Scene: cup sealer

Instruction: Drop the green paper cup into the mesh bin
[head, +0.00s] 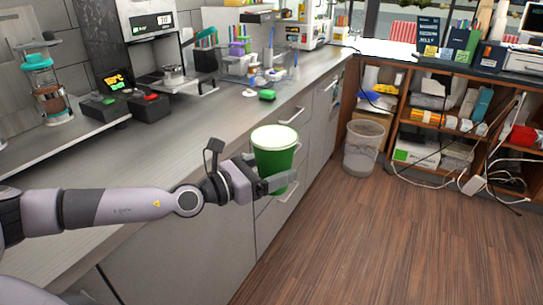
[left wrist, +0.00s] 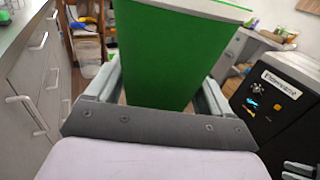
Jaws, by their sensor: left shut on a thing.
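The green paper cup (head: 274,150) has a white rim and top and is upright. My left gripper (head: 274,181) is shut on its lower part and holds it in front of the counter's drawers, over the floor side. The cup (left wrist: 170,55) fills the middle of the left wrist view between the two fingers (left wrist: 158,98). The mesh bin (head: 361,148) stands on the wooden floor at the end of the counter, to the right of and beyond the cup. The cup is well apart from it. My right gripper does not show clearly in either view.
The grey counter (head: 180,135) runs along the left with a cup sealer machine (head: 140,40), a green sponge (head: 267,95) and racks on it. A wooden shelf (head: 400,130) with boxes and cables stands right of the bin. The wooden floor (head: 350,240) in front is clear.

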